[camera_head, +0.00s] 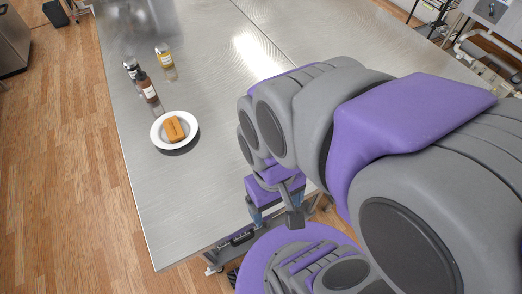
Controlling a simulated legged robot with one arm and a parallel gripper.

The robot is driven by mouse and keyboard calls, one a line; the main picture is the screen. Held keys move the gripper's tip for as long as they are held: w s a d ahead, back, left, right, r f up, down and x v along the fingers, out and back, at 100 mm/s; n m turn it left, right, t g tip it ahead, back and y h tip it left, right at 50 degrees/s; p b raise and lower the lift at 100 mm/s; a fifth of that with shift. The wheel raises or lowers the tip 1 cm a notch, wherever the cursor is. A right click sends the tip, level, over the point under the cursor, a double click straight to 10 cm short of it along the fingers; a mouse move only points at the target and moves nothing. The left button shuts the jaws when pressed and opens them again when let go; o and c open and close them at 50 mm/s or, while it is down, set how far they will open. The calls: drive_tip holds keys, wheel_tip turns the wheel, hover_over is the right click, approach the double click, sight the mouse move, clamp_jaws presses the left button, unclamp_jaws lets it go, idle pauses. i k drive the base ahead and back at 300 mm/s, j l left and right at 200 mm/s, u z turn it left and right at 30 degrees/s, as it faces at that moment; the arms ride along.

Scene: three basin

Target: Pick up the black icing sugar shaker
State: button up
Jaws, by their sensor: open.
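A small dark container (130,69) with a pale label or band stands upright near the table's left edge. It may be the black icing sugar shaker, but it is too small to be sure. A dark brown bottle (147,89) with a white label stands close in front of it and partly hides it. My gripper (293,212) is open and empty, low by the table's near edge. It is well to the right of and nearer than the dark container, and my arm partly hides it.
The steel table (215,110) is largely clear in the middle. A white plate (158,141) with a brown food item (174,129) lies in front of the bottles. Pipes and equipment (485,50) are at the far right.

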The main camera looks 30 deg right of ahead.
sight(129, 64)
drive_tip(key=k+j, duration=0.35)
drive_tip(key=j, duration=1.35)
drive_tip(key=k+j, duration=0.1)
drive_tip(key=j, duration=1.25)
drive_tip(key=i+j+z, duration=0.1)
drive_tip(key=i+j, duration=1.15)
drive_tip(key=i, duration=0.15)
drive_tip(key=i+l, duration=1.15)
drive_tip(key=k+l+z, duration=0.05)
